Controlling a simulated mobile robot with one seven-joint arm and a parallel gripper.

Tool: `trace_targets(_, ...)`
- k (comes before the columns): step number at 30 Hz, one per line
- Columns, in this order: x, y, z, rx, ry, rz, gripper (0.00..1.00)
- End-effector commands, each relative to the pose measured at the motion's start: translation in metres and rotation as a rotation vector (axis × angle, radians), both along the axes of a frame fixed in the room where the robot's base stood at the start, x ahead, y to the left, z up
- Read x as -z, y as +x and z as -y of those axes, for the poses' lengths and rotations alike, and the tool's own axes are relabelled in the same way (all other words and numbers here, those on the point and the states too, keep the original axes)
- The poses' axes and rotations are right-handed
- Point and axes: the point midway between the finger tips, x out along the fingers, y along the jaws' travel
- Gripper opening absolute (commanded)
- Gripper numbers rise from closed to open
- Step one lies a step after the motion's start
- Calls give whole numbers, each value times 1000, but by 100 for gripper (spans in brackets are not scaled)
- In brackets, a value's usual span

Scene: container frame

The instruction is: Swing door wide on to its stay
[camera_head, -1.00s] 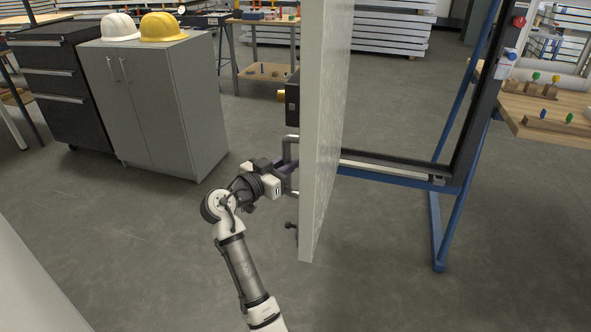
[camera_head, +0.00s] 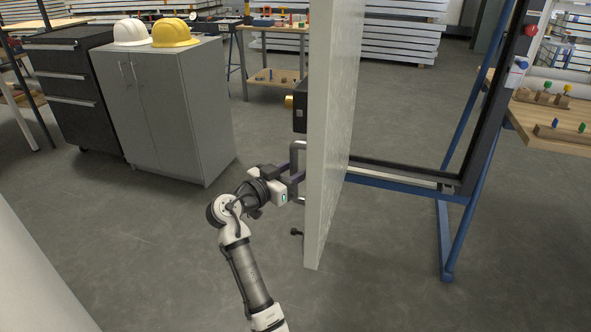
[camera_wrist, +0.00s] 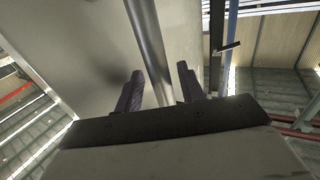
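The pale door (camera_head: 331,140) stands swung out from its dark frame (camera_head: 487,110) and is seen nearly edge-on. A D-shaped metal pull handle (camera_head: 293,153) is on its left face, below a dark lock box (camera_head: 300,104) with a yellow knob. My gripper (camera_head: 297,181) is at the handle's lower part. In the wrist view the handle bar (camera_wrist: 147,40) runs between the two spread fingers of my gripper (camera_wrist: 159,85), with a gap showing beside the left finger. A small dark fitting (camera_head: 296,232) sits low on the door's left face. I cannot make out the stay for certain.
A grey cabinet (camera_head: 165,110) with white and yellow helmets stands left of the door, with clear floor between. Blue legs (camera_head: 445,235) support the frame. A wooden bench (camera_head: 550,130) is at the right.

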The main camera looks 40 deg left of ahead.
Motion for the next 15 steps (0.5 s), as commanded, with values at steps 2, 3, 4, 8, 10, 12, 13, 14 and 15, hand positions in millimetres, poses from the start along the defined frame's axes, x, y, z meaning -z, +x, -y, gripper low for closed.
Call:
trace_targets(2, 1, -9, -2, -2, 0, 0, 39)
trace_targets(3, 1, -16, -3, -3, 0, 1, 39)
trace_targets(4, 1, -21, -4, -4, 0, 1, 39)
trace_targets(8, 1, -50, -9, -4, 0, 0, 39)
trace_targets(10, 1, -67, -13, -5, 1, 0, 39)
trace_targets(12, 1, -83, -15, -4, 1, 0, 39)
trace_targets(13, 1, -89, -16, -4, 1, 1, 39)
trace_targets(14, 1, -95, -17, -4, 1, 1, 39)
trace_targets(15, 1, -102, -18, -3, 0, 1, 39)
